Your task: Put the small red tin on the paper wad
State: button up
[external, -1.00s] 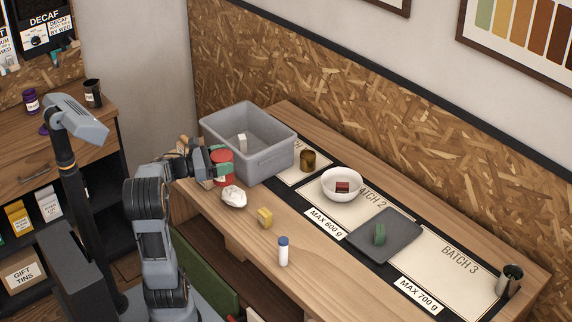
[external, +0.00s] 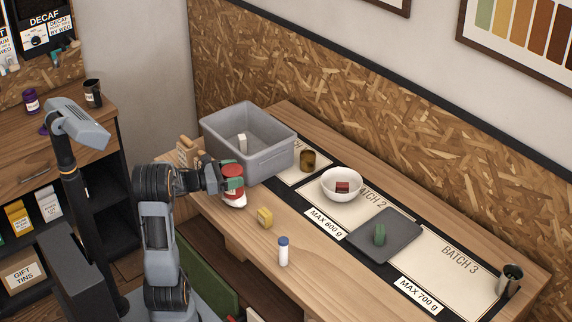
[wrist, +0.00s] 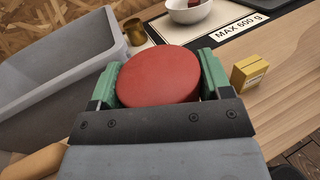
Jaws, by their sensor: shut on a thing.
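The small red tin (external: 233,171) is between the green-padded fingers of my gripper (external: 234,183), which is shut on it. In the wrist view the tin's round red lid (wrist: 158,76) fills the space between both fingers (wrist: 158,84). The white paper wad (external: 236,203) shows just under the tin in the external view, partly hidden by the tin and my gripper. I cannot tell whether the tin touches the wad. The wad is hidden in the wrist view.
A grey bin (external: 270,159) stands close behind my gripper. A yellow block (external: 265,218) and a white bottle with a blue cap (external: 283,252) stand to the right. A white bowl (external: 341,187), an amber cup (external: 307,161) and a dark tray (external: 362,248) are farther right.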

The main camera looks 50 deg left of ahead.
jog(key=shift+f, duration=0.1)
jog(key=o, duration=1)
jog(key=shift+s+r, duration=0.1)
jog(key=shift+r, duration=0.15)
jog(key=v, duration=1.2)
jog(key=shift+d+f, duration=0.1)
